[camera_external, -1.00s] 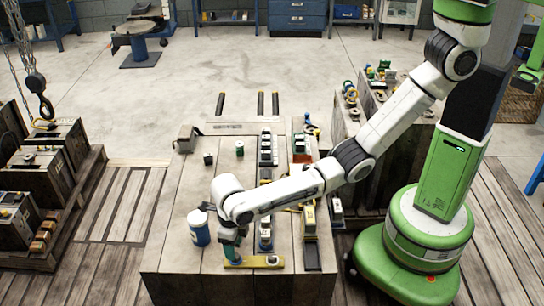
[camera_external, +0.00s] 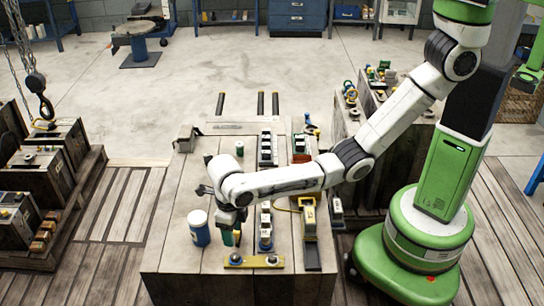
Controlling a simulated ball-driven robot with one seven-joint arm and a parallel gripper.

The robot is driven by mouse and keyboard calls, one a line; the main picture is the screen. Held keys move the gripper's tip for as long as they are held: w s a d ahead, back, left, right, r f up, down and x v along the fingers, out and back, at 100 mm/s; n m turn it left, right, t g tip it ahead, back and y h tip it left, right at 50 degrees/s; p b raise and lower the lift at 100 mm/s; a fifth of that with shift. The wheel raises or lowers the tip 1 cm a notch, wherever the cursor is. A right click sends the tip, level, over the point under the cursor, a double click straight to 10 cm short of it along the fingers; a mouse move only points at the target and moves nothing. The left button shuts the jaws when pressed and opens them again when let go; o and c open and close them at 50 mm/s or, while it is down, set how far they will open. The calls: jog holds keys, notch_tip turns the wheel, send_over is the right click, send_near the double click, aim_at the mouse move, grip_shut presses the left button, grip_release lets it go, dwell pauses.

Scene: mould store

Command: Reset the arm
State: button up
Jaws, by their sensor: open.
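My arm reaches from the right across the wooden work table (camera_external: 180,260). My gripper (camera_external: 230,222) is open and points down near the table's front left, partly hidden by my white wrist. A green upright piece (camera_external: 229,239) stands just below my gripper, behind the left end of a yellow bar (camera_external: 254,262) with blue knobs. At this size I cannot tell whether the fingers are clear of the green piece. A blue-and-white can (camera_external: 199,230) stands close to the left of my gripper.
Labelled blocks (camera_external: 266,225) stand in a row right of my gripper, with a yellow-and-white block (camera_external: 308,216) beside them. A small green cylinder (camera_external: 239,148) and a grey vise-like block (camera_external: 187,138) sit farther back. The table's left front is clear.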

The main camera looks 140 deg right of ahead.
jog(key=s+a+f+m+y, duration=0.1)
jog(key=s+a+f+m, duration=0.2)
jog(key=s+a+m, duration=0.35)
jog(key=s+a+f+m, duration=0.3)
jog(key=a+f+m, duration=0.1)
jog(key=a, duration=0.6)
jog(key=s+a+m, duration=0.1)
jog(key=s+m, duration=0.1)
jog(key=s, duration=0.1)
jog(key=s+a+m, duration=0.2)
jog(key=s, duration=0.1)
jog(key=s+a+m+t, duration=0.1)
jog(key=s+m, duration=0.1)
jog(key=s, duration=0.1)
jog(key=shift+a+r, duration=0.1)
jog(key=shift+a, duration=0.05)
jog(key=s+r+m+h, duration=0.1)
jog(key=s+r+m, duration=0.2)
jog(key=s+m, duration=0.5)
jog(key=s, duration=0.3)
jog(key=shift+r, duration=0.4)
